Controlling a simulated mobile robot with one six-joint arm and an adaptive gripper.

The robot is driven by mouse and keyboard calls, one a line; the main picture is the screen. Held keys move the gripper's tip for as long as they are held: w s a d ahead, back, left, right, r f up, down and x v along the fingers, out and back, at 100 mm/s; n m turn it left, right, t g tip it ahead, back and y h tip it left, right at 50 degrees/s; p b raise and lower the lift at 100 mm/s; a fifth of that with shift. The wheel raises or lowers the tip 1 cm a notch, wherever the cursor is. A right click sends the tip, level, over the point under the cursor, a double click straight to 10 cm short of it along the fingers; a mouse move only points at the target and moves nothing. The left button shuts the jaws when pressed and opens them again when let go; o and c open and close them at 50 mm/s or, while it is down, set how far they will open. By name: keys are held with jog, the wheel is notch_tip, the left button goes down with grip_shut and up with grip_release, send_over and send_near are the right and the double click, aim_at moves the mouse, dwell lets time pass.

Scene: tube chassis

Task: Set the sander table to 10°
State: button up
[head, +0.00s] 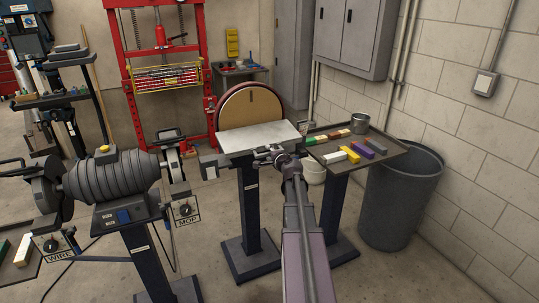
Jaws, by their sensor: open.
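The disc sander's round tan disc (251,108) stands upright behind a flat, light grey sander table (258,137) on a dark pedestal. The table's angle cannot be read from here, and no scale or degree marks can be made out. My gripper (268,154) is at the near right edge of the table, at the end of my arm, which reaches up from the bottom of the picture. It is open; its fingers are small and dark, and I cannot tell whether they touch anything. Any knob or lever under the table's near edge is hidden or too small to tell.
A tray (397,157) with coloured bars and a metal can (360,123) stands right of the sander. A grey bin (400,200) is beyond it, by the block wall. A buffing machine (112,180) stands at the left. A red press frame (160,70) is behind.

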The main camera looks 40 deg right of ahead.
aim_at(264, 142)
jog(key=shift+r, duration=0.15)
jog(key=r+p, duration=0.3)
jog(key=shift+s+r+p, duration=0.15)
jog(key=shift+s+p, duration=0.05)
jog(key=shift+p, duration=0.1)
jog(key=p+v, duration=0.3)
jog(key=v, duration=1.1)
jog(key=w+a+f+n+g+y, duration=0.1)
jog(key=a+n, duration=0.3)
jog(key=a, duration=0.4)
jog(key=w+a+f+n+g+y+p, duration=0.1)
jog(key=a+f+n+g+y, duration=0.2)
jog(key=a, duration=0.6)
jog(key=w+a+f+n+g+y, duration=0.2)
jog(key=a+n, duration=0.3)
jog(key=a, duration=0.3)
jog(key=shift+a+f+g+y+p, duration=0.4)
jog(key=shift+f+y, duration=0.2)
jog(key=shift+f, duration=0.1)
